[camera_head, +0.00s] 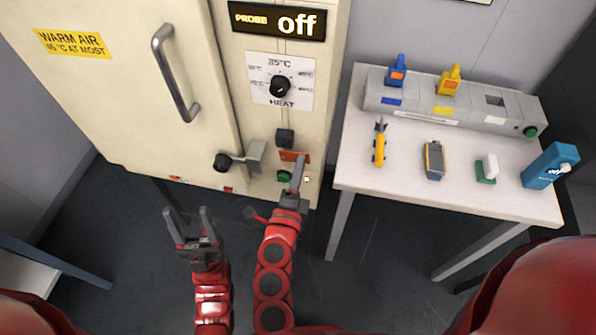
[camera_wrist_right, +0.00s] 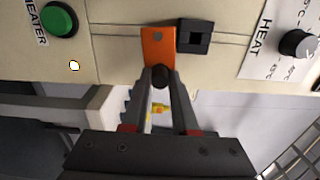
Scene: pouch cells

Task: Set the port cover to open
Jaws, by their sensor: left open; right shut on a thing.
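The port cover is an orange plate (camera_wrist_right: 157,42) on the cabinet's front panel; it also shows in the head view (camera_head: 289,156). A dark round knob (camera_wrist_right: 160,77) sits at its end. My right gripper (camera_wrist_right: 160,82) is shut on this knob, a fingertip on each side. In the head view my right gripper (camera_head: 298,172) partly hides the cover. A black square block (camera_wrist_right: 194,36) with a square hole lies beside the plate; in the head view the block (camera_head: 285,138) is just above it. My left gripper (camera_head: 188,222) is open and empty, in front of the cabinet.
Near the cover are a green button (camera_head: 284,176), a black-knobbed lever (camera_head: 222,162) and the heat dial (camera_head: 280,87). The probe display (camera_head: 278,20) reads "off". A white table (camera_head: 400,190) with bottles, a yellow tool and small devices stands to the right.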

